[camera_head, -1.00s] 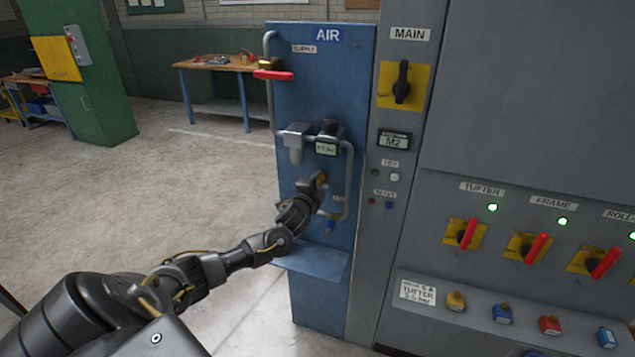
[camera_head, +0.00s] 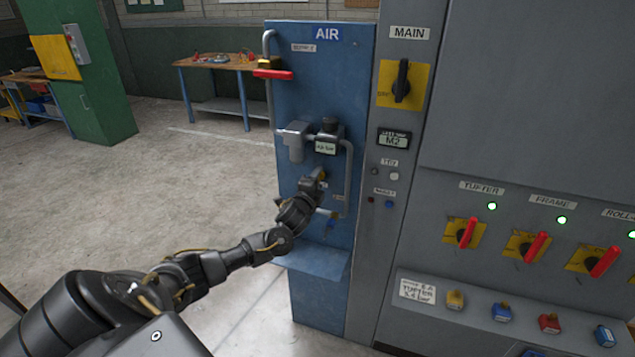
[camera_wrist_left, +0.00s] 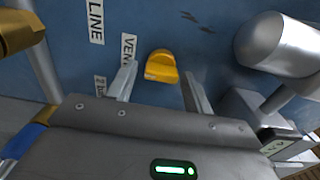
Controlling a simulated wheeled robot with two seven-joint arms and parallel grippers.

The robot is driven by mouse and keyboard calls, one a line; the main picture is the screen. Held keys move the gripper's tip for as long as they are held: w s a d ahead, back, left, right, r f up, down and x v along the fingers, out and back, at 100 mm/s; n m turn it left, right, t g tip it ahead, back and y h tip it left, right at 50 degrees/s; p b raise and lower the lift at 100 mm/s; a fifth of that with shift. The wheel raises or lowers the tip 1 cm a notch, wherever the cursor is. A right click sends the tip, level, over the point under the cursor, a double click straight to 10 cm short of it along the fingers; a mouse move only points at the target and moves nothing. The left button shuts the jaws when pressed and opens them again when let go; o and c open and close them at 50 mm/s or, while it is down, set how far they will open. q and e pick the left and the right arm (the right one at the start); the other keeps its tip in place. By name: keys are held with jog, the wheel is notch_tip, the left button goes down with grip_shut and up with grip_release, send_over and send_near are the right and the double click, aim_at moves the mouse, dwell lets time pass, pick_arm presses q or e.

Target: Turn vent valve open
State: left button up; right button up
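The vent valve is a yellow knob (camera_wrist_left: 161,67) on the blue AIR panel (camera_head: 309,75), beside a partly hidden label starting "VEN" (camera_wrist_left: 128,46). In the left wrist view my left gripper (camera_wrist_left: 160,72) is open, with one finger on each side of the knob and gaps visible between fingers and knob. In the head view my left gripper (camera_head: 313,185) is at the panel's lower middle and mostly hides the knob, of which a small yellow part shows. My right gripper is in neither view.
A silver fitting (camera_wrist_left: 285,45) and pipes are close to the gripper. A red supply handle (camera_head: 273,74) with a brass-coloured lock is higher on the panel. A blue shelf (camera_head: 318,262) juts out below. The grey cabinet (camera_head: 520,90) with switches stands right. The floor at left is clear.

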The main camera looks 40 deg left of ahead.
pick_arm(q)
jog(key=shift+o, duration=0.3)
jog(key=shift+s, duration=0.1)
jog(key=b+v, duration=0.2)
jog(key=v, duration=0.8)
jog(key=shift+s+b, duration=0.25)
jog(key=shift+b, duration=0.1)
jog(key=shift+d, duration=0.15)
